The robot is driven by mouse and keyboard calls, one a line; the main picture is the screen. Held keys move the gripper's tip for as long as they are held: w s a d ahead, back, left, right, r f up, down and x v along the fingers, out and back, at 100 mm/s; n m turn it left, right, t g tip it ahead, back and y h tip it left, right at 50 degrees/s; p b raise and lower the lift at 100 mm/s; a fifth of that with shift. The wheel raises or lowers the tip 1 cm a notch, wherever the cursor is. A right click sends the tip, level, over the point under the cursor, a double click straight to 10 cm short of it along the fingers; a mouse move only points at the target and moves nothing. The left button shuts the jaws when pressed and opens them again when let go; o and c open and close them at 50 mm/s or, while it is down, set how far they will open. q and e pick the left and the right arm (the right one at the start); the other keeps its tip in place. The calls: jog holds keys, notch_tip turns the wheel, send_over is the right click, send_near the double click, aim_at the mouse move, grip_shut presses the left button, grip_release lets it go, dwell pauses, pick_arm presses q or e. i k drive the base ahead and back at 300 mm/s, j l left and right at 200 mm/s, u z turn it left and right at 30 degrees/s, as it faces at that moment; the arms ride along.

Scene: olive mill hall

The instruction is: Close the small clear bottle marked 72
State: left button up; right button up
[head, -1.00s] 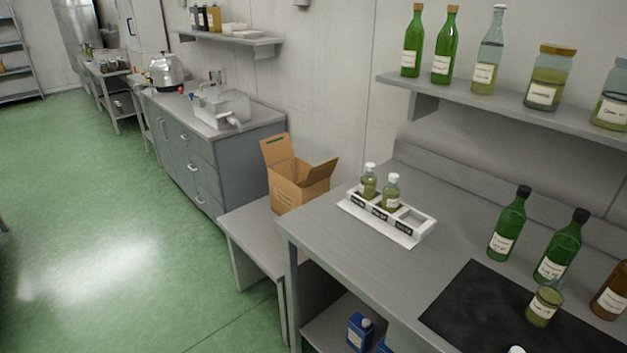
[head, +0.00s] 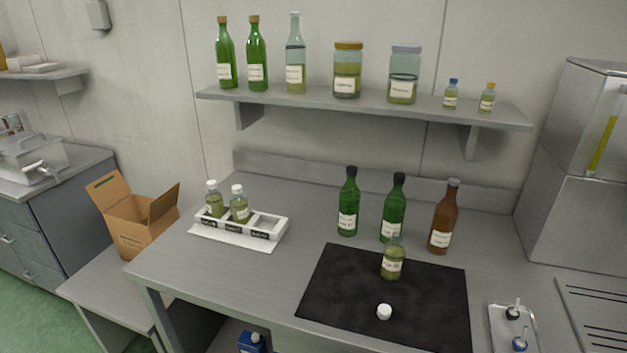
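A small clear bottle (head: 392,262) with yellow-green liquid and a white label stands upright on the black mat (head: 330,300). Its neck shows no cap. The label is too small to read for certain. A small white cap (head: 384,312) lies on the mat in front of the bottle, apart from it. Two similar small bottles with white caps, one at the left (head: 215,200) and one beside it (head: 239,206), stand in a white labelled rack (head: 262,233) at the left of the bench. Neither of my grippers shows.
Two green bottles (head: 348,204) and a brown bottle (head: 442,218) stand close behind the clear bottle. A metal tray (head: 498,335) with small items lies front right, beside a steel machine (head: 580,200). A shelf (head: 330,103) with bottles and jars hangs above. The bench between rack and mat is clear.

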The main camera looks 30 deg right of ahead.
aim_at(394, 253)
jog(key=z, duration=1.4)
